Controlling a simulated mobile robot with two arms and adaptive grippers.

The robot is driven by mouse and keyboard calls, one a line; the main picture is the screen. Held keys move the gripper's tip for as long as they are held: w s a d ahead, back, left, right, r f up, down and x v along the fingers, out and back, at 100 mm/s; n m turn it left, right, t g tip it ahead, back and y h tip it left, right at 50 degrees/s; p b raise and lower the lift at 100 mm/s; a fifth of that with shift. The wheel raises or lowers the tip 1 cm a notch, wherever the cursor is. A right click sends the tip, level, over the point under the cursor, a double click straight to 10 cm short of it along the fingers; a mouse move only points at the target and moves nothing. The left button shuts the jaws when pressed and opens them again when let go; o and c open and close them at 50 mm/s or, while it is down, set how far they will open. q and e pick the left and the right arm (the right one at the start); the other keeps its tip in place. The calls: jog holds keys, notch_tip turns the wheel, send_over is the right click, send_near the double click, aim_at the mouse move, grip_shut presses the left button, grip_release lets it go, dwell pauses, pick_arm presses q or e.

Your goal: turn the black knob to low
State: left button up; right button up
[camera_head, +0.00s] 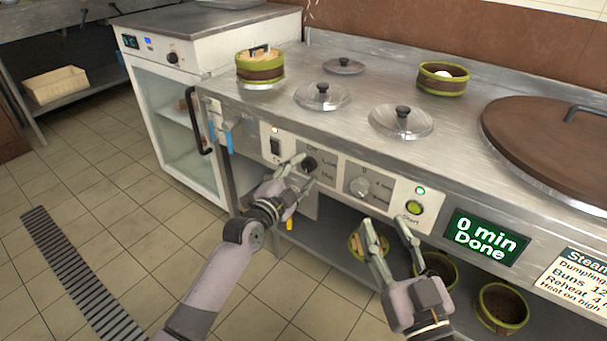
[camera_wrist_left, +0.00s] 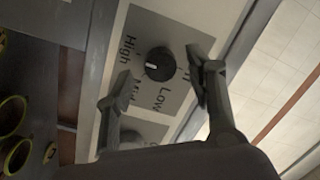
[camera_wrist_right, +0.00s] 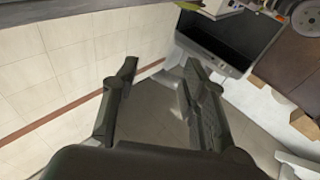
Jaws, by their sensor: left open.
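The black knob (camera_head: 309,164) sits on the grey dial plate on the front panel of the steamer counter. The left wrist view shows the knob (camera_wrist_left: 160,64) with High, Mid, Low and a partly hidden label around it. Its white mark points left in that view, toward the High and Mid side; I cannot tell which exactly. My left gripper (camera_head: 303,174) is open in front of the knob, one finger on each side; I cannot tell whether they touch it. My right gripper (camera_head: 384,224) is open and empty, below the Start button.
A silver knob (camera_head: 359,187) and a green Start button (camera_head: 414,208) sit right of the black knob. A rocker switch (camera_head: 276,146) is to its left. A green display (camera_head: 485,237) reads "0 min Done". Baskets (camera_head: 502,307) stand on the shelf below.

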pick_arm(q)
jog(key=shift+w+d, duration=0.35)
jog(key=shift+w, duration=0.25)
pick_arm(e)
jog(key=shift+s+a+r+t, duration=0.15)
jog(key=shift+r+t, duration=0.15)
jog(key=shift+r, duration=0.25)
jog(key=shift+s+d+r+t, duration=0.1)
jog(key=shift+r+t, duration=0.2)
jog(key=shift+r, duration=0.2)
pick_arm(q)
jog(key=shift+c, duration=0.4)
jog(key=c, duration=1.1)
